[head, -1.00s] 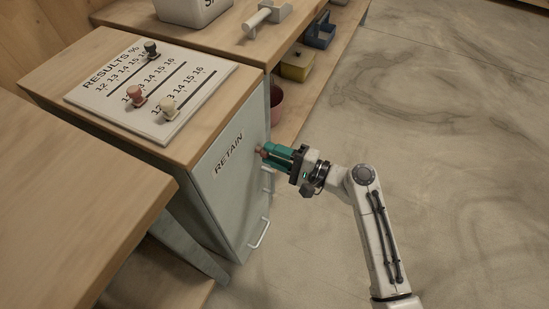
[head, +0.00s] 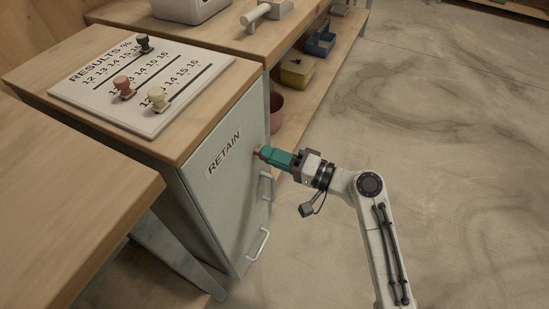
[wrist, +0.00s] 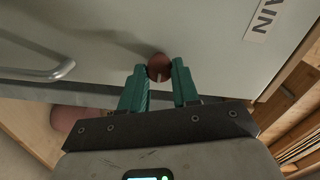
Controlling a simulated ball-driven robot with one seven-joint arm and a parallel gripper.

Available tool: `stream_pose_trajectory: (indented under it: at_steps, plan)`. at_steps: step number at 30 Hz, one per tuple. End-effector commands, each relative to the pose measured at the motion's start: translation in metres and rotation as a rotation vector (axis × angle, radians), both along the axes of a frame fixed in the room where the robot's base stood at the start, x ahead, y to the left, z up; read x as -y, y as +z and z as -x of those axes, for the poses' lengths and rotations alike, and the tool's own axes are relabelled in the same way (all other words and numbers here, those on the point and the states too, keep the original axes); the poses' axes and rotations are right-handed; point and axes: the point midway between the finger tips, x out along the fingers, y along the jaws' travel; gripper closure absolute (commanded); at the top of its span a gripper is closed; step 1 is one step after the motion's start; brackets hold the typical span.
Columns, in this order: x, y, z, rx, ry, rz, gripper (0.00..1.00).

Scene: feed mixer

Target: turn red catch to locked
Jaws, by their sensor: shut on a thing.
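The red catch (wrist: 159,68) is a small round reddish-brown knob on the front of the grey-green cabinet (head: 235,200), beside the RETAIN label (head: 225,151). In the head view only a little of the catch (head: 257,151) shows at the fingertips. My gripper (head: 263,153) has teal fingers and reaches the cabinet front from the right. In the wrist view my gripper (wrist: 159,75) has one finger on each side of the catch, closed on it. A short pale mark shows on the catch's face. No locked marking is readable.
Two pale bar handles are on the cabinet front, an upper one (head: 267,187) and a lower one (head: 258,245). A results board (head: 190,75) with sliding knobs lies on top. A pinkish pot (head: 276,110) stands on the shelf behind. Floor to the right is clear.

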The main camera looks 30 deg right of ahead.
Motion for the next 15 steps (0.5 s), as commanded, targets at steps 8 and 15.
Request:
stream_pose_trajectory:
  at_steps: [8,15]
  plan:
    - [-0.0004,-0.0013,0.0003,0.004,0.001,0.011,1.0]
    - [-0.0003,-0.0014,0.0003,0.003,0.001,0.01,0.64]
